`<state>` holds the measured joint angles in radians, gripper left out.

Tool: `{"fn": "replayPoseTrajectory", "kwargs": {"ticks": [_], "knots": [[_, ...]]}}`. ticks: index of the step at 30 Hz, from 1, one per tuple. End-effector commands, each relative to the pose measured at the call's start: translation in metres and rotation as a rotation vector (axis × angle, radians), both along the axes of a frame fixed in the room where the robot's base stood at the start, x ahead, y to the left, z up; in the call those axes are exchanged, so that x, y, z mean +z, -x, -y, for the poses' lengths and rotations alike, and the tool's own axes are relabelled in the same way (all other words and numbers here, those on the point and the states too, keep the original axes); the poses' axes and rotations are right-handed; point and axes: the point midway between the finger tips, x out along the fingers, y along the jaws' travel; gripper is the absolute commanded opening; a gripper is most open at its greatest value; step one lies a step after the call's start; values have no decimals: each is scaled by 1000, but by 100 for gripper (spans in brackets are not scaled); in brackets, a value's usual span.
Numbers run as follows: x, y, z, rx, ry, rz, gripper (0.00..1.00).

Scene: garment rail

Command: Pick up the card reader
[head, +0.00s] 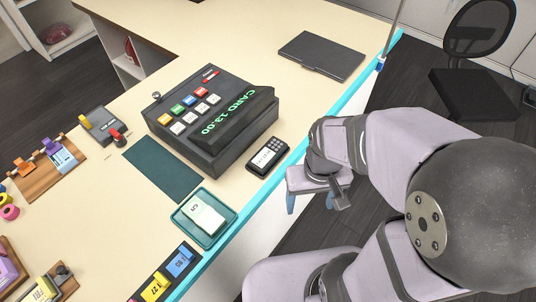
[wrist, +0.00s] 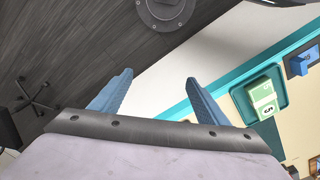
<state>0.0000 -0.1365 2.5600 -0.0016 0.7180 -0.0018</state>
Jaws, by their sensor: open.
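The card reader (head: 267,155) is a small dark handheld device with a light screen and a keypad. It lies on the counter near the teal front edge in the head view, just right of the cash register. My gripper (head: 309,203) is off the counter's front edge, to the right of and below the card reader in the picture, apart from it. In the wrist view its two blue fingers (wrist: 155,95) are spread with nothing between them. The card reader does not show in the wrist view.
The cash register (head: 208,118) with a green display stands behind the card reader. A teal tray (head: 179,216) holding a light green stack sits nearby; the tray also shows in the wrist view (wrist: 242,104). A dark folder (head: 321,56) lies at the back. A dark green mat (head: 163,168) lies flat.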

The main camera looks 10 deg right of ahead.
Motion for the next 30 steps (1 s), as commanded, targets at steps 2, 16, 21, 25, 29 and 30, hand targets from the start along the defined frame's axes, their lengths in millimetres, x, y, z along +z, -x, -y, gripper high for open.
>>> {"fn": "replayPoseTrajectory", "kwargs": {"ticks": [2, 16, 21, 25, 29, 30], "knots": [[0, 0, 0, -2, 0, 0, 69], [7, -112, -31, -372, 36, 42, 69], [7, -165, -55, -580, 47, 76, 69], [6, -191, -71, -699, 48, 98, 69], [5, -204, -79, -766, 49, 110, 69], [6, -206, -80, -776, 48, 113, 69]]}}
